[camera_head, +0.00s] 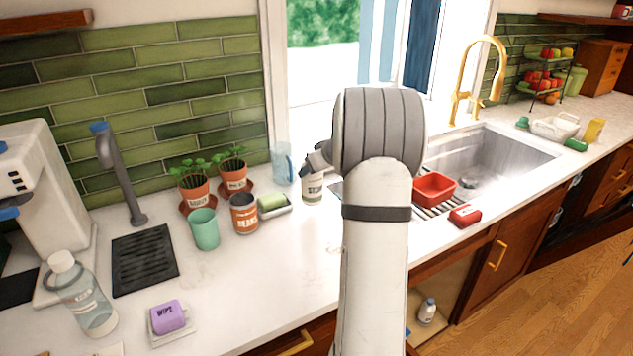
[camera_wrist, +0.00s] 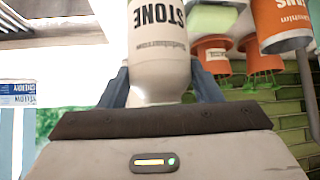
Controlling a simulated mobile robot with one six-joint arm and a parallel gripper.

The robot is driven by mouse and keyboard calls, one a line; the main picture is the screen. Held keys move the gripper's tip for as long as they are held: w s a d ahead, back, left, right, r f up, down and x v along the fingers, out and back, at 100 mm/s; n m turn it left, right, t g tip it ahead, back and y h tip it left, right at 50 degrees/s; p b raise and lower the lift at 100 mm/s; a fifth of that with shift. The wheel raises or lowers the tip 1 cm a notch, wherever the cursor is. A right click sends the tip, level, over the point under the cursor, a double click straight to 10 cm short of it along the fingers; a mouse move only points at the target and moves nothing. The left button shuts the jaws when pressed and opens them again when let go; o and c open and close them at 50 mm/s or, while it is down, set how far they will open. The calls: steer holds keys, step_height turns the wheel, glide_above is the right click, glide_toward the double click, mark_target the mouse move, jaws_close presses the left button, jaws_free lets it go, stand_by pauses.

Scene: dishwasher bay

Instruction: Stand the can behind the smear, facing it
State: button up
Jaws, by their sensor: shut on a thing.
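A white can (camera_head: 313,188) with a dark printed label stands upright behind the counter's middle, left of my arm. In the wrist view the same can (camera_wrist: 157,60) fills the top centre and reads "STONE". My gripper (camera_head: 318,160) is shut on it, with a blue-grey finger on each side in the wrist view. I cannot tell whether its base touches the counter.
Left of the can are a sponge in a dish (camera_head: 273,204), an orange beans can (camera_head: 244,216), a green cup (camera_head: 204,231) and two potted herbs. A clear blue jug (camera_head: 283,163) is behind it. The sink (camera_head: 510,160) lies right. The front counter is mostly clear.

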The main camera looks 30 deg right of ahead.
mark_target(319, 176)
steer(key=shift+f, duration=1.95)
steer(key=o, duration=1.5)
steer(key=shift+r, duration=0.2)
